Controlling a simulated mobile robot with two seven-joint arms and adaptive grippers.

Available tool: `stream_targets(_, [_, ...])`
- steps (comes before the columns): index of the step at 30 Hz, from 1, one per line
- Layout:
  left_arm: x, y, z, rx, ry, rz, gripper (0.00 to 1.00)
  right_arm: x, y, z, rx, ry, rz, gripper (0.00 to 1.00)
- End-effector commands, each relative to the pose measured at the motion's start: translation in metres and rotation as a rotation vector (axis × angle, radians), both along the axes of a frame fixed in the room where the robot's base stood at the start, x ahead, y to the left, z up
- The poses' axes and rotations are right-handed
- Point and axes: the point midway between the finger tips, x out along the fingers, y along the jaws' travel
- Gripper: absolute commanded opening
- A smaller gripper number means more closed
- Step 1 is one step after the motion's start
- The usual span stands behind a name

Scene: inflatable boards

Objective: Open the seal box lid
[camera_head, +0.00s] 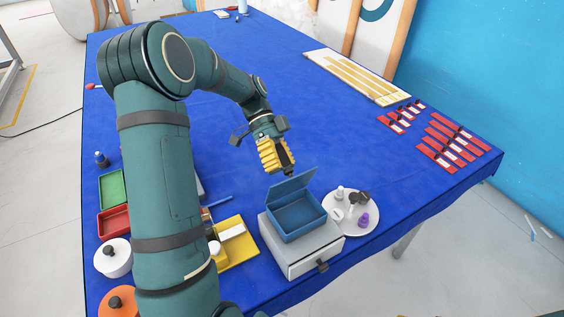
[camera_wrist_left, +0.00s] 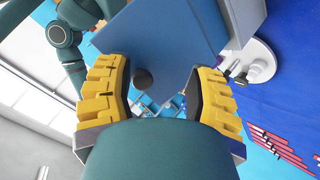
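The blue seal box (camera_head: 299,220) sits on a grey drawer unit (camera_head: 302,247) near the table's front edge. Its lid (camera_head: 292,187) is raised and tilted up at the back, so the inside shows. My left gripper (camera_head: 280,162), with yellow fingers, is just behind and above the raised lid. In the left wrist view the gripper (camera_wrist_left: 160,100) is open, its fingers spread apart. The lid (camera_wrist_left: 155,45) and its dark round knob (camera_wrist_left: 142,79) show ahead of the gap, with no finger closed on the knob. My right gripper is not in view.
A white round plate (camera_head: 350,222) with small stamps stands right of the drawer unit. A yellow tray (camera_head: 238,248), a white pot (camera_head: 113,258) and red and green trays lie to the left. Red-and-white cards (camera_head: 452,140) lie far right. The blue table's middle is clear.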

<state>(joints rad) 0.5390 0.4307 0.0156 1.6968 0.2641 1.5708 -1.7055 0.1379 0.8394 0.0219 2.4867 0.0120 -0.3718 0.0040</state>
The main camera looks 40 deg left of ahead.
Motion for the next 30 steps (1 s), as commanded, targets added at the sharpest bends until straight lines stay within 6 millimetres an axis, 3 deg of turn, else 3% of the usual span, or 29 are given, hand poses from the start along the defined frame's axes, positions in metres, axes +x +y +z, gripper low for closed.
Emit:
stream_targets(11, [0.005, 0.006, 0.010, -0.001, -0.009, -0.002, 0.54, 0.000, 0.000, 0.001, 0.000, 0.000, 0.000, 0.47])
stream_targets(24, [0.029, 0.067, 0.057, -0.001, -0.007, -0.001, 0.54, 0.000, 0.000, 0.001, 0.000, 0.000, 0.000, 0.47])
stream_targets(30, [0.036, 0.083, 0.070, -0.001, -0.005, -0.001, 0.54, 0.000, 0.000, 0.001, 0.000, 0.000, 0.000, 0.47])
